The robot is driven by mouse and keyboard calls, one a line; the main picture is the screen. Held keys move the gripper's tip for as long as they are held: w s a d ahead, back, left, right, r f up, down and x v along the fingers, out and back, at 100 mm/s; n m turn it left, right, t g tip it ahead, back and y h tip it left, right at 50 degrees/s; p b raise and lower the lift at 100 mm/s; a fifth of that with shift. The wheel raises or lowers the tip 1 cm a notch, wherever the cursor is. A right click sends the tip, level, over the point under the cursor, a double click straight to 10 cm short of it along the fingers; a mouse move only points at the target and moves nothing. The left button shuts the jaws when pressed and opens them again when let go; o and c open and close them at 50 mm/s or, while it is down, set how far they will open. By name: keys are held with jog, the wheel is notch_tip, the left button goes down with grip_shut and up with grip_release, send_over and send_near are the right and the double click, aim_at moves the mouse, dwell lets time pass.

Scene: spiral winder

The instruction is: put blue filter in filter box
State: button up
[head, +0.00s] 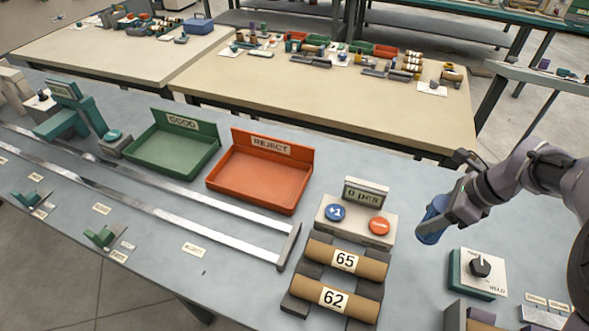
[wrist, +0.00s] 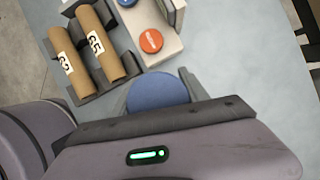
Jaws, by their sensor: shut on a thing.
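The blue filter (head: 431,224) is a short blue cylinder held at the end of my gripper (head: 444,214), at the right of the head view. In the wrist view, its round blue end (wrist: 158,91) shows between the two grey fingers of my gripper (wrist: 157,94). My gripper is shut on it. It appears to be above the grey bench, between the counter and the dial box, and is tilted. I cannot make out a labelled filter box. A brown box edge (head: 455,312) at the bottom of the head view is mostly cut off.
A counter (head: 352,222) with blue and red buttons stands left of my gripper. Brown tubes marked 65 (head: 345,260) and 62 (head: 335,298) lie on a rack. A dial box (head: 480,272) stands at right. Red (head: 262,192) and green (head: 165,158) trays are farther left.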

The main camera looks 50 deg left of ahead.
notch_tip(320, 180, down, 11)
jog(key=b, duration=0.4)
jog(key=shift+b, duration=0.35)
jog(key=shift+r, duration=0.2)
jog(key=shift+f, duration=0.1)
jog(key=o, duration=1.5)
